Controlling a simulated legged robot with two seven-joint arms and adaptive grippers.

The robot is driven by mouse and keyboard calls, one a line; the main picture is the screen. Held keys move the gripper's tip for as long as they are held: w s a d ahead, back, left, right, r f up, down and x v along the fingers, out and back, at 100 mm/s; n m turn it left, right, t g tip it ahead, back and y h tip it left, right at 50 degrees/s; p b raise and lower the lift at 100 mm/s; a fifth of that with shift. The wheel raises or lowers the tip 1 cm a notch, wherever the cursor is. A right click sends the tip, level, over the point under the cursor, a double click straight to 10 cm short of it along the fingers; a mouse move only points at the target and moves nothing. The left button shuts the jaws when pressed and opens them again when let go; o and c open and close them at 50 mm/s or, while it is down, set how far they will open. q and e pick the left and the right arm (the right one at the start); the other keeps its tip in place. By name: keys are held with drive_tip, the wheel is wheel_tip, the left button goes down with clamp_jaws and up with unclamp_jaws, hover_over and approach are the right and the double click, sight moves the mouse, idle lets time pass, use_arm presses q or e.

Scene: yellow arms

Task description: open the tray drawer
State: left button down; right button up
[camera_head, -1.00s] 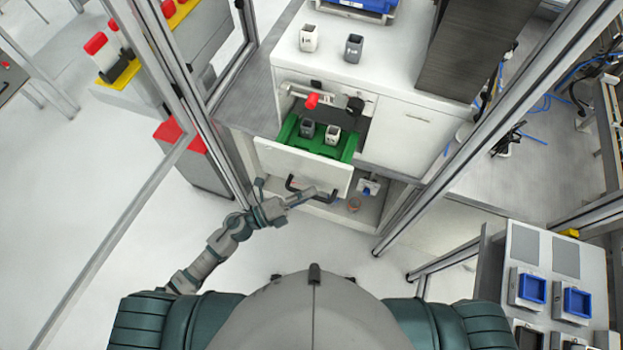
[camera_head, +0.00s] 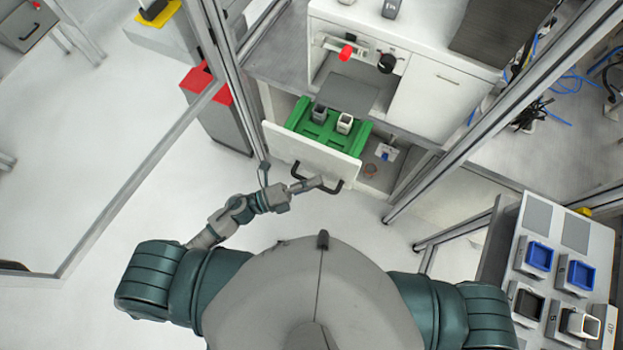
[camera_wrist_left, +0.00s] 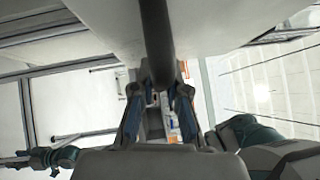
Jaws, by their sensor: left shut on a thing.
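The tray drawer (camera_head: 308,150) has a white front panel and stands pulled out from the white cabinet. Its green tray (camera_head: 327,128) shows inside, holding a dark grey cup (camera_head: 319,113) and a white cup (camera_head: 345,123). A dark handle (camera_head: 326,189) is fixed to the front panel. My left gripper (camera_head: 309,185) is at the handle, and in the left wrist view its two fingers (camera_wrist_left: 161,95) are shut on the dark handle bar (camera_wrist_left: 157,45). The exact finger contact is partly hidden. My right gripper is not in view.
A metal frame post (camera_head: 232,85) stands left of the drawer, and a diagonal post (camera_head: 480,125) crosses to the right. An open lower shelf (camera_head: 375,176) lies below and right of the drawer. The floor in front is clear. A panel with blue trays (camera_head: 560,265) stands at lower right.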

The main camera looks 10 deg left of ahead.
use_arm(q)
drive_tip(key=shift+s+f, duration=0.15)
drive_tip(key=shift+f, duration=0.15)
drive_tip(key=c, duration=1.2)
unclamp_jaws()
drive_tip(key=shift+d, duration=0.1)
drive_tip(key=shift+d+r, duration=0.1)
drive_tip(key=shift+d, duration=0.05)
drive_tip(key=shift+r, duration=0.1)
drive_tip(key=v, duration=1.2)
